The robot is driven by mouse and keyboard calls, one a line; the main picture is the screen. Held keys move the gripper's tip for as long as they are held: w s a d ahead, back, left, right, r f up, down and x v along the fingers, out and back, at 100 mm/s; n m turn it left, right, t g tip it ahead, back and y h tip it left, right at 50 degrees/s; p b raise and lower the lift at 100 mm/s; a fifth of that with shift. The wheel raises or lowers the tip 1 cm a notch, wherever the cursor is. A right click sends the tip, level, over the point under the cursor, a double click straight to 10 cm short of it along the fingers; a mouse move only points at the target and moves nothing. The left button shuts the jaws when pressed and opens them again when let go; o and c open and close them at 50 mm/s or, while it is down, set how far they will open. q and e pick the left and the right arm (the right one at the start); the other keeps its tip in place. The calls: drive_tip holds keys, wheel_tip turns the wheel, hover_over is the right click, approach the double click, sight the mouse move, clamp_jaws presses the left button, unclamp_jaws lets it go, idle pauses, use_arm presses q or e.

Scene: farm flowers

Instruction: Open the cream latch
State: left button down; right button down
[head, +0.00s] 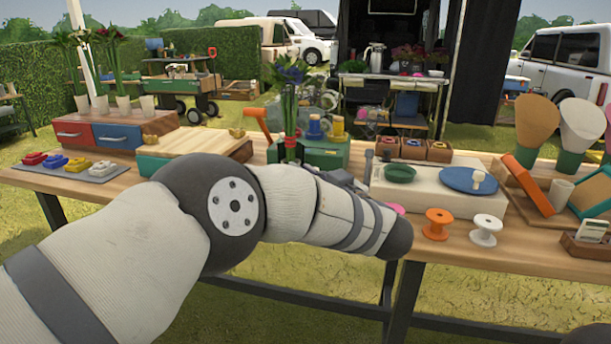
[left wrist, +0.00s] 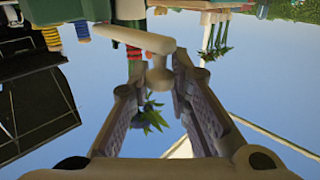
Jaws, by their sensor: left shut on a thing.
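The cream latch (left wrist: 158,72) shows in the left wrist view as a cream bar with a short rounded stem. My left gripper (left wrist: 157,62) has its two fingers on either side of this stem and is shut on it. The bar slants across just beyond the fingertips. In the head view my left arm reaches across the front of the table and hides the latch and most of the gripper. My right gripper is in neither view.
On the wooden table (head: 470,254) stand a cream board with a green dish (head: 400,173) and a blue disc (head: 462,181), orange (head: 437,225) and white (head: 485,230) spools, and a green box (head: 322,154). A grey mat (head: 72,178) with coloured pieces lies left.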

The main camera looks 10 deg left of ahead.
use_arm(q)
drive_tip(key=c, duration=1.5)
unclamp_jaws()
drive_tip(key=shift+w, duration=0.1)
drive_tip(key=v, duration=0.7)
drive_tip(key=shift+d, duration=0.2)
drive_tip(key=shift+s, duration=0.25)
